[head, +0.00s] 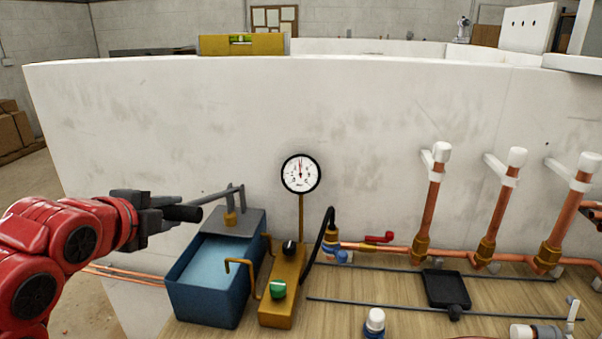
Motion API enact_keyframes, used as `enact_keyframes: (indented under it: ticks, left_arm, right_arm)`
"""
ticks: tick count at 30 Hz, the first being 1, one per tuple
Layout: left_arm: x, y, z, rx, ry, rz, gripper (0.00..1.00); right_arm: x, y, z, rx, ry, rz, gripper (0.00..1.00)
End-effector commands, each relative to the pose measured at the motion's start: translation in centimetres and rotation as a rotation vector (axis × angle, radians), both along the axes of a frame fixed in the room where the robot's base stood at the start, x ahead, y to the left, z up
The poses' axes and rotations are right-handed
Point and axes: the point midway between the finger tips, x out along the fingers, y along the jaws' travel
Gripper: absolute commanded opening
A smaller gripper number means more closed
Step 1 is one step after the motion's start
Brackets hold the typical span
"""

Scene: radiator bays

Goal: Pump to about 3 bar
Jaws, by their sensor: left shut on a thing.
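The test pump has a blue open tank (209,278) with water in it and a grey top plate at its back. My left gripper (167,211) is shut on the black grip of the pump handle (212,197), left of the tank. The handle slopes up to the right, to the pump's linkage. A round white gauge (300,173) stands on a brass stem; its needle points about straight up, and its numbers are too small to read. A brass block (283,290) beside the tank carries a green knob (278,289) and a black knob (290,247). My right gripper is not in view.
A black hose (325,232) runs from the block to a copper pipe with blue (342,256) and red (380,237) valve levers. Capped copper risers (432,198) stand at right against the white wall (200,120). A black tray (447,288) lies on the wooden bench.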

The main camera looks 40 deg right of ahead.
Motion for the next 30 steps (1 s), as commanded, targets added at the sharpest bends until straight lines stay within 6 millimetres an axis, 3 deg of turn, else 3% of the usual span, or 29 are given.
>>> enact_keyframes:
  ticks: [11, 23, 30]
  left_arm:
    - [0.0, 0.1, -0.2, -0.005, -0.005, 0.002, 0.0]
    - [-0.2, 0.4, -1.9, -0.04, -0.031, 0.001, 0.0]
    - [0.0, 0.1, 0.1, -0.014, -0.011, 0.002, 0.0]
  right_arm:
    - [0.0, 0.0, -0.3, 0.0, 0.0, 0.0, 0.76]
    - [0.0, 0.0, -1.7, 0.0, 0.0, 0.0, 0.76]
    - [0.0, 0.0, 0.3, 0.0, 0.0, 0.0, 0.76]
